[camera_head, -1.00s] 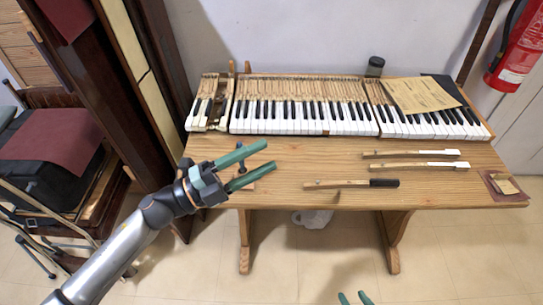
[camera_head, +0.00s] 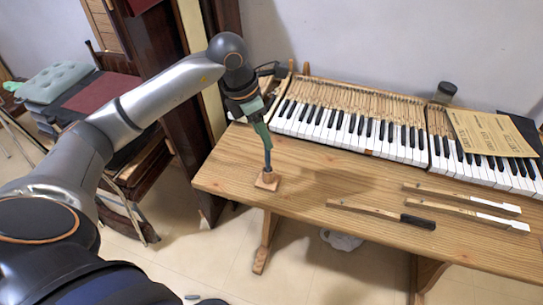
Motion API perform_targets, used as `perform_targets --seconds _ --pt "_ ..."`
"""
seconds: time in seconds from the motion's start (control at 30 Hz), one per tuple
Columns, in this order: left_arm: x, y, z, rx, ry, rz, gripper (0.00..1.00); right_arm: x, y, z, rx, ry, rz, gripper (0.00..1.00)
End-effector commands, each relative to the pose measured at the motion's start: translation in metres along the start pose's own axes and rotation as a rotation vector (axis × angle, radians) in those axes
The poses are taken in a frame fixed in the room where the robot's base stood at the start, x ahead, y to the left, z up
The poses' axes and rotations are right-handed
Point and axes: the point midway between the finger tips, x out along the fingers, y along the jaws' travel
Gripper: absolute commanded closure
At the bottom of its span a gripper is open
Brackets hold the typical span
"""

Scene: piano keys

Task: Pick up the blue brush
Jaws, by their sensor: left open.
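The blue brush (camera_head: 268,160) stands upright near the left front corner of the wooden table. Its thin blue handle rises from a small wooden block (camera_head: 267,181). My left gripper (camera_head: 265,141) points down from above, with its green fingers at the upper part of the handle. The jaws are open; the fingers overlap in this view, so I cannot tell whether the handle is between them. The top of the brush is hidden by the gripper. A small grey-green sliver at the bottom edge may be my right gripper (camera_head: 200,299); its jaws cannot be made out.
A row of piano keys (camera_head: 350,132) runs along the back of the table (camera_head: 335,178). Several loose key sticks, one with a black end (camera_head: 418,221), lie at the right. Yellowed paper (camera_head: 490,134) rests on the keys. The tabletop between brush and sticks is clear.

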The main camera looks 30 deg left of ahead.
Motion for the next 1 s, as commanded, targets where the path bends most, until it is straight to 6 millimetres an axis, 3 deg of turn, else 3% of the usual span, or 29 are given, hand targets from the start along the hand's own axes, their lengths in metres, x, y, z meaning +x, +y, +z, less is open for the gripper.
perform_targets --seconds 0.1,0.37,0.63,0.93,1.0 --pt "0.02 -0.001 0.0 -0.001 0.001 -0.003 0.42 -0.001 0.0 -0.001 0.0 0.0 -0.001 0.5" --pt "0.042 -0.001 0.0 0.0 0.0 -0.004 0.42 -0.003 -0.001 -0.003 0.0 0.0 -0.001 0.5" --pt "0.08 0.001 0.001 -0.001 -0.001 -0.005 0.42 -0.006 -0.001 -0.007 0.0 0.0 -0.001 0.5" --pt "0.086 0.002 0.001 0.001 -0.003 -0.003 0.42 -0.006 -0.001 -0.007 0.0 0.0 -0.001 0.5" --pt "0.086 0.002 0.001 0.001 -0.003 -0.003 0.49 -0.006 -0.001 -0.007 0.001 0.0 -0.001 0.5"
